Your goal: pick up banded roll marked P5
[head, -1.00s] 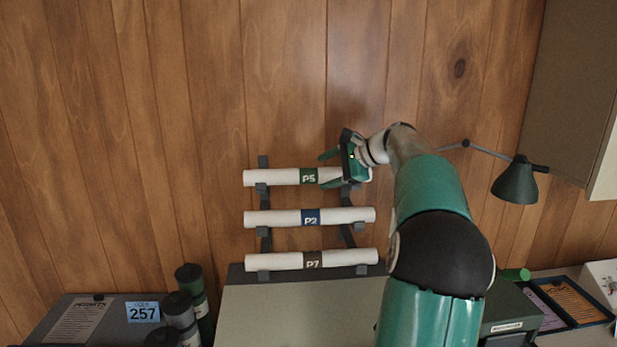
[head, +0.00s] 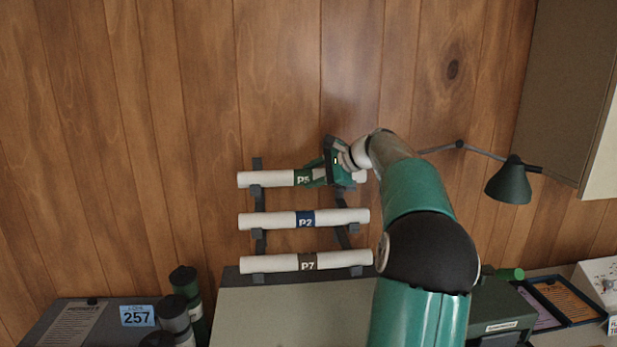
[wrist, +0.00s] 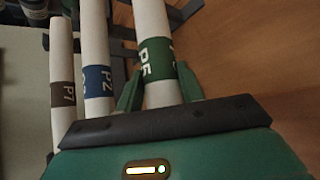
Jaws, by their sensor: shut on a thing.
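The roll marked P5 (head: 270,180) is white with a green band and lies level on the top pegs of a dark wall rack (head: 259,203). My gripper (head: 318,175) is shut on this roll just right of its green band. In the wrist view my gripper's fingers (wrist: 158,95) stand on either side of the P5 roll (wrist: 152,22), close to the band. The roll still appears to sit at rack height; whether it touches the pegs under my gripper is hidden.
The P2 roll (head: 270,220), blue-banded, and the P7 roll (head: 270,265), brown-banded, lie on the rack below. A lamp (head: 509,184) and a cabinet (head: 565,90) are to the right. Dark tubes (head: 184,285) stand at lower left. The wood wall above is clear.

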